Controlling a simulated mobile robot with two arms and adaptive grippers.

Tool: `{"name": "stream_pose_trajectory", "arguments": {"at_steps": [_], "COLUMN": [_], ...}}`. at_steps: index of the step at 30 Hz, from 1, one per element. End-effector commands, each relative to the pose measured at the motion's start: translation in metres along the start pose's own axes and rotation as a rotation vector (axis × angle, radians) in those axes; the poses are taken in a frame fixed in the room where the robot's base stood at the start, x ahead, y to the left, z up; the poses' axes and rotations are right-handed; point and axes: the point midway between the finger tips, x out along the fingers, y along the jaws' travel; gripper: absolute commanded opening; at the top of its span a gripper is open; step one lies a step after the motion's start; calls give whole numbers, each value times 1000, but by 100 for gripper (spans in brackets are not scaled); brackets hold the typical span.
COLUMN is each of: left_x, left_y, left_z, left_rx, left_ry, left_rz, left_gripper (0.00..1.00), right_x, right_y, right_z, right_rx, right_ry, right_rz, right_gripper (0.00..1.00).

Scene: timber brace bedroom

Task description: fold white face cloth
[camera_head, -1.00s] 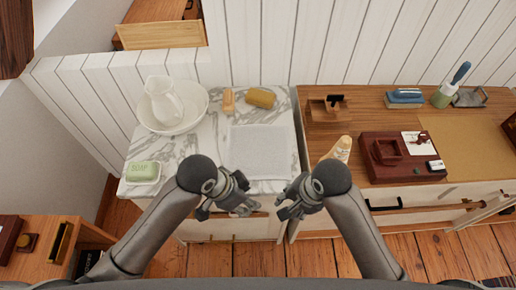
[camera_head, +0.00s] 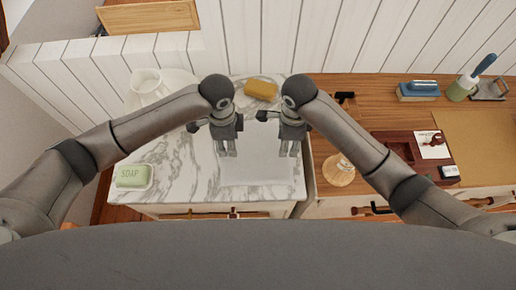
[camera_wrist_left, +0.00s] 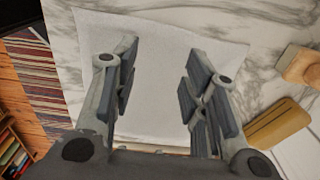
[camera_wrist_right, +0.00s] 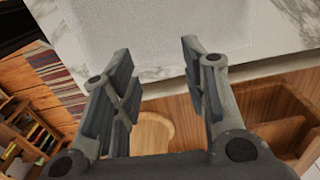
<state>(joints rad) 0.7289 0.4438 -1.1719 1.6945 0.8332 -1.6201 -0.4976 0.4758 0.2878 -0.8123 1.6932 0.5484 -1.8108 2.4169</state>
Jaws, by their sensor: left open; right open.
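The white face cloth (camera_head: 252,166) lies flat and unfolded on the marble top, with its far part hidden behind my grippers in the head view. My left gripper (camera_head: 228,153) is open and empty, pointing down over the cloth's left side. The cloth (camera_wrist_left: 150,75) fills the middle of the left wrist view behind the open fingers. My right gripper (camera_head: 289,153) is open and empty, over the cloth's right edge. In the right wrist view the cloth (camera_wrist_right: 150,35) lies beyond the fingertips, with bare marble and the counter's wooden edge nearer.
A green soap (camera_head: 132,176) on a dish sits at the marble's left. A white pitcher (camera_head: 147,84) stands in a basin at the back left, partly hidden by my arm. A yellow sponge (camera_head: 261,89) lies behind the cloth.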

Motion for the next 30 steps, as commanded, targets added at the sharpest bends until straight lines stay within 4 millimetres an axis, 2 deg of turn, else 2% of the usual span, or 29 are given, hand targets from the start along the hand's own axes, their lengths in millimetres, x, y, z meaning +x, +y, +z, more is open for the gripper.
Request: {"name": "stream_pose_trajectory", "arguments": {"at_steps": [3, 10, 30], "left_x": [20, 43, 50], "left_y": [0, 0, -1], "left_z": [0, -1, 0], "left_rx": [0, 0, 0], "left_ry": [-1, 1, 1], "left_rz": [1, -2, -2], "left_gripper": [41, 41, 41], "right_x": [19, 43, 49], "right_y": [0, 0, -1], "right_z": [-1, 0, 0], "right_rx": [0, -1, -1], "right_ry": [2, 0, -1], "right_rz": [1, -1, -2], "right_gripper": [41, 41, 41]}}
